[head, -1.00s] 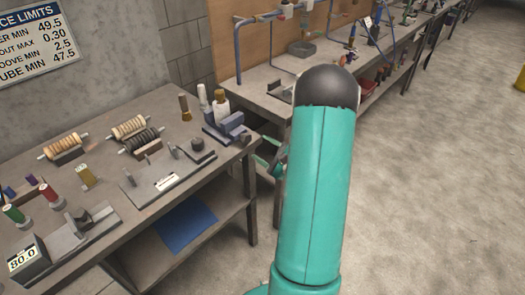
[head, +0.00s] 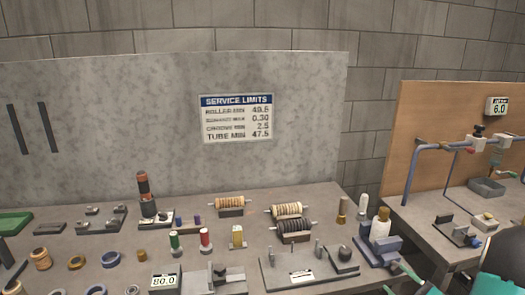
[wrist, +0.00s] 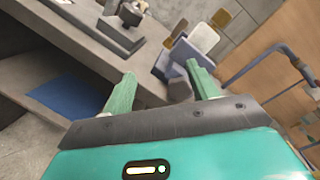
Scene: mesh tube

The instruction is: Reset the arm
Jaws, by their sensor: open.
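My gripper (wrist: 160,90) shows in the wrist view with its two green fingers spread apart and nothing between them. It points toward the front edge of the grey workbench (wrist: 75,45), near the blue-grey block fixture (wrist: 190,52). In the head view a piece of my arm and a green finger show at the lower right corner, by the right end of the bench (head: 345,190). Most of the arm is outside that view.
Several spools (head: 230,202), rings (head: 77,262) and fixtures (head: 310,265) crowd the bench. A service limits sign (head: 236,118) hangs on the grey panel behind. A second bench with blue piping (head: 408,180) stands at the right. A blue sheet (wrist: 70,95) lies on the lower shelf.

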